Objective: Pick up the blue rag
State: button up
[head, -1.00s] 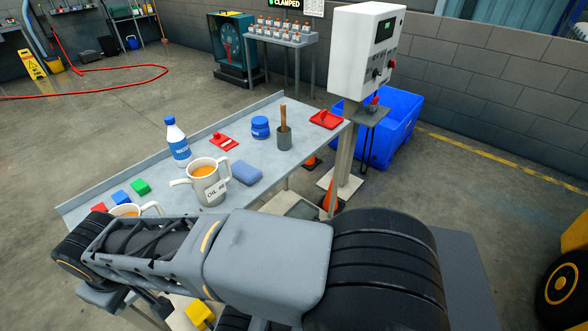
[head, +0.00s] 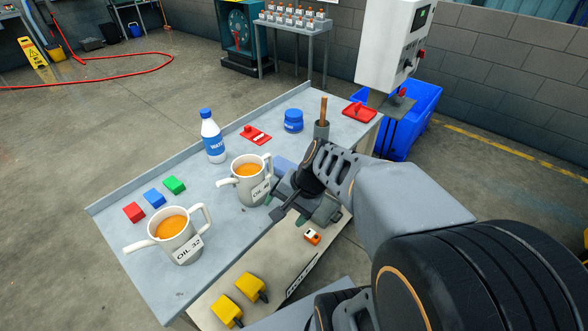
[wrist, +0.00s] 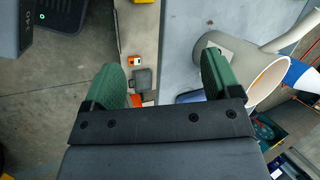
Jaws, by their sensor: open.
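The blue rag (head: 284,164) lies on the grey table, mostly hidden behind my gripper in the head view; only a strip of it shows. In the wrist view a small blue patch (wrist: 188,97) beside the right finger looks like its edge. My gripper (head: 292,208) hangs near the table's front edge, by the rag and the OIL 46 mug (head: 249,183). In the wrist view, the green fingers of my gripper (wrist: 160,78) are wide apart with nothing between them. The right finger is close to the white mug (wrist: 262,78); I cannot tell whether they touch.
The OIL 32 mug (head: 180,243) stands at the table's near left. A water bottle (head: 212,140), a blue jar (head: 293,121) and a pot with a wooden handle (head: 321,130) stand behind. Red, blue and green blocks lie at left. Yellow objects (head: 228,309) are below the front edge.

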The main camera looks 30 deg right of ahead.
jog(key=shift+o, duration=0.2)
jog(key=w+d+f+m+t+y, duration=0.2)
jog(key=w+d+m, duration=0.4)
jog(key=m, duration=0.6)
jog(key=shift+d+f+t+y+b, duration=0.25)
jog(key=shift+d+t+y+b, duration=0.3)
jog(key=shift+t, duration=0.65)
jog(key=m+t+h, duration=0.1)
jog(key=m+t, duration=0.4)
jog(key=m, duration=0.3)
send_near(285, 169)
jog(key=w, duration=0.1)
jog(key=w+f+m, duration=0.1)
jog(key=shift+w+d+f+h, duration=0.15)
jog(key=shift+w+f+h, duration=0.05)
jog(key=shift+w+h, duration=0.15)
jog(key=shift+a+x, duration=0.2)
jog(key=shift+x, duration=3.1)
jog(key=shift+s+f, duration=0.15)
jog(key=c, duration=0.7)
